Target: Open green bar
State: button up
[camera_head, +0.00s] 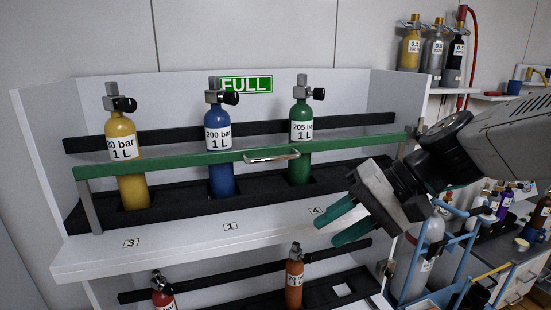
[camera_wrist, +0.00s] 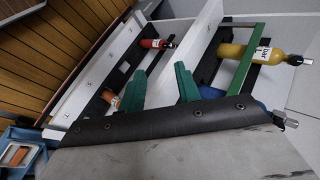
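The green bar (camera_head: 200,157) runs across the front of the upper shelf, in front of three cylinders, with a metal handle (camera_head: 272,156) near its middle. In the wrist view part of the green bar (camera_wrist: 243,65) shows at the upper right, crossing the yellow cylinder. My gripper (camera_head: 327,232) is at the right, below and to the right of the handle, near the shelf's front edge. Its green fingers are apart with nothing between them. In the wrist view my gripper (camera_wrist: 160,72) also shows open and empty, apart from the bar.
Yellow (camera_head: 132,188), blue (camera_head: 221,180) and green (camera_head: 299,170) cylinders stand behind the bar under a FULL sign (camera_head: 245,84). Red (camera_head: 163,298) and orange (camera_head: 294,283) cylinders stand on the lower shelf. A blue trolley (camera_head: 452,275) and workbench stand at the right.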

jog(key=w+a+r+m+t+y, duration=0.2)
jog(key=w+a+y, duration=0.1)
jog(key=w, duration=0.6)
jog(key=m+t+y, duration=0.2)
jog(key=m+t, duration=0.2)
send_near(276, 159)
jog(key=r+x, duration=0.1)
jog(key=x, duration=0.7)
jog(key=f+x, duration=0.1)
jog(key=x, duration=0.2)
jog(key=shift+d, duration=0.1)
jog(key=shift+c, duration=0.3)
grip_shut()
